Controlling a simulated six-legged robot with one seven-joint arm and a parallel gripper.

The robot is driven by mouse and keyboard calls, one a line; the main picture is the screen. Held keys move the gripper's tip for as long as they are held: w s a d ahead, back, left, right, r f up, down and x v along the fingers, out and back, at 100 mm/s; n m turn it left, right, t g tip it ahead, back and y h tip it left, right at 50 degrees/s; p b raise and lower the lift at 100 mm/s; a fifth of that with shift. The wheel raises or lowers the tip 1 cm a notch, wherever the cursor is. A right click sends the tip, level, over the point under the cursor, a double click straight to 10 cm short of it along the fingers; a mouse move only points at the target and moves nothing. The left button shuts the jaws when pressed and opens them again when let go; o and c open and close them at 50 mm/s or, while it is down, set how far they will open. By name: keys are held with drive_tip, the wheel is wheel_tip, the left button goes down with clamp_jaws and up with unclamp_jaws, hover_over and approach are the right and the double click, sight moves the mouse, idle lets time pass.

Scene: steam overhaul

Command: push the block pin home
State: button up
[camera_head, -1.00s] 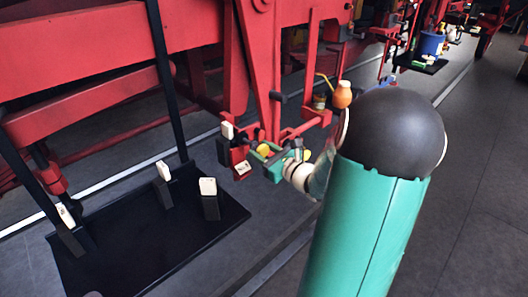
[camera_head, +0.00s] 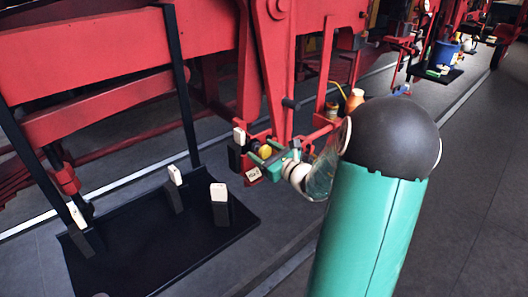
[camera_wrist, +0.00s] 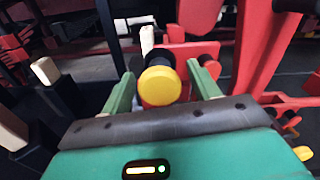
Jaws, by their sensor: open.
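My green gripper (camera_wrist: 164,77) is open, with one finger on each side of the yellow head and a visible gap on both sides. In the head view my gripper (camera_head: 262,160) is at the red bracket with a pale label (camera_head: 253,175).
A black tray (camera_head: 150,255) on the floor holds several upright dark blocks with pale tops (camera_head: 220,192). A red frame (camera_head: 275,75) rises behind the bracket. An orange bottle (camera_head: 354,99) stands near my arm. Grey floor is clear at the right.

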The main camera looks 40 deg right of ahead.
drive_tip(key=s, duration=1.4)
drive_tip(key=shift+d, duration=0.2)
drive_tip(key=a+n+g+y, duration=0.95)
drive_tip(key=a+n, duration=0.75)
drive_tip(key=a, duration=0.8)
drive_tip(key=s+a+r+n+g+h, duration=0.1)
drive_tip(key=s+a+r+n+h, duration=0.2)
drive_tip(key=n+h, duration=0.2)
drive_tip(key=s+a+r+n+g+h, duration=0.2)
drive_tip(key=s+a+n+h, duration=0.1)
drive_tip(key=n, duration=0.8)
drive_tip(key=shift+s+a+r+n+h, duration=0.2)
drive_tip(key=shift+s+r+n+h, duration=0.25)
drive_tip(key=shift+h, duration=0.6)
